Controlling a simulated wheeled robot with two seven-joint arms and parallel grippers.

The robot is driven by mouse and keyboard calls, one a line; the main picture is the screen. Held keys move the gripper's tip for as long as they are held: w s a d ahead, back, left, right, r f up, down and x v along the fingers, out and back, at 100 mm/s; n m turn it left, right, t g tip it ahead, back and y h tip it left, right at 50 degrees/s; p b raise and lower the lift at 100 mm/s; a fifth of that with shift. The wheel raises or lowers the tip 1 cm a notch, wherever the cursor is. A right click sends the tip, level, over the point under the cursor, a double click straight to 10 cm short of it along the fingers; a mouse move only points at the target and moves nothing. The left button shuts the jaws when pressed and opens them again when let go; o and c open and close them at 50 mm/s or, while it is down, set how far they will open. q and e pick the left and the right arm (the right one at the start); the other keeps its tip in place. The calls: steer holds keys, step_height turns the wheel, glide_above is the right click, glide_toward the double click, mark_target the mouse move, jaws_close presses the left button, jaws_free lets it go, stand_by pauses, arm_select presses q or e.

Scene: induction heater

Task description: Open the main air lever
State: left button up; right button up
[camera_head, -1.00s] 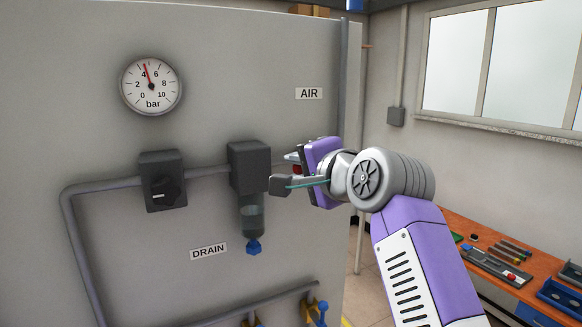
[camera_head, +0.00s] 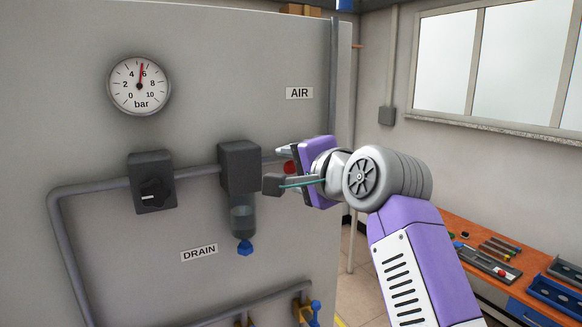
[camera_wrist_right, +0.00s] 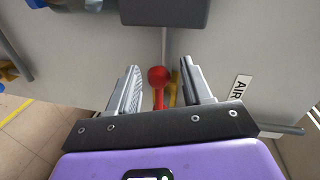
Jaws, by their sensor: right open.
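The air lever has a red ball end (camera_wrist_right: 158,77) on a short red stem, in front of a yellow valve part (camera_wrist_right: 174,92). In the right wrist view the red ball lies between the two fingers, with visible gaps on both sides. In the head view a bit of the red lever (camera_head: 290,167) shows behind my right gripper (camera_head: 277,168), below the AIR label (camera_head: 299,93). My right gripper is open around the lever; contact is not visible. Most of the valve is hidden in the head view. My left gripper is out of view.
A black filter unit (camera_head: 240,165) stands on the pipe just left of the gripper, with a DRAIN label (camera_head: 199,253) below. A black knob box (camera_head: 152,182) and a pressure gauge (camera_head: 139,85) are further left. A workbench (camera_head: 455,222) with tools is at right.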

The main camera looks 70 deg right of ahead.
steer(key=v, duration=0.6)
steer(key=shift+s+a+b, duration=0.25)
steer(key=shift+s+b, duration=0.05)
steer(key=shift+r, duration=0.15)
